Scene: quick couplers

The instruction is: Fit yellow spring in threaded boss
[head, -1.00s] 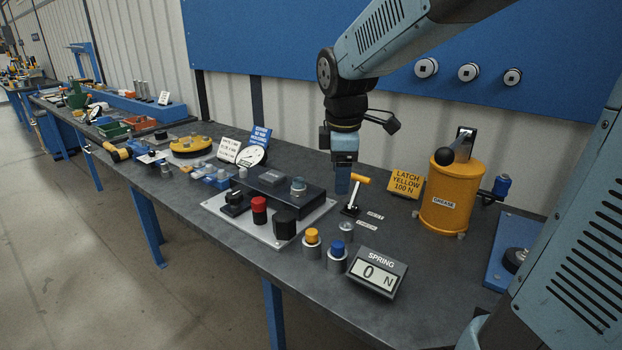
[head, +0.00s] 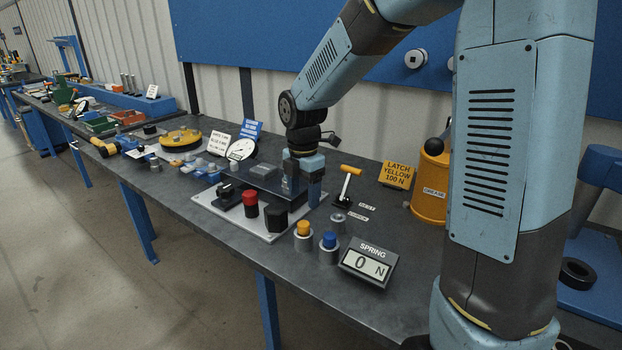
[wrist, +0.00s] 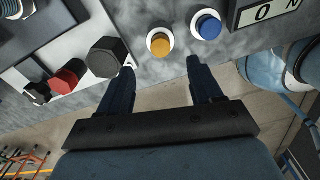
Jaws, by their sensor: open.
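A yellow-topped spring cartridge (head: 303,232) in a grey metal holder stands on the bench, left of a blue-topped one (head: 329,245). In the wrist view, the yellow top (wrist: 160,43) lies beyond and between my fingertips, and the blue top (wrist: 206,25) is to its right. My gripper (head: 305,190) is open and empty above the bench, near the right side of the black block (head: 262,192). Its fingers also show in the wrist view (wrist: 160,62). A pale round fitting on the block, probably the threaded boss (head: 287,184), is partly hidden by my gripper.
A red knob (head: 250,203) and a black hexagonal knob (head: 275,218) stand on the light plate near the gripper. The spring display (head: 367,264) reads 0 N. A yellow grease drum (head: 428,195) is partly behind my arm.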

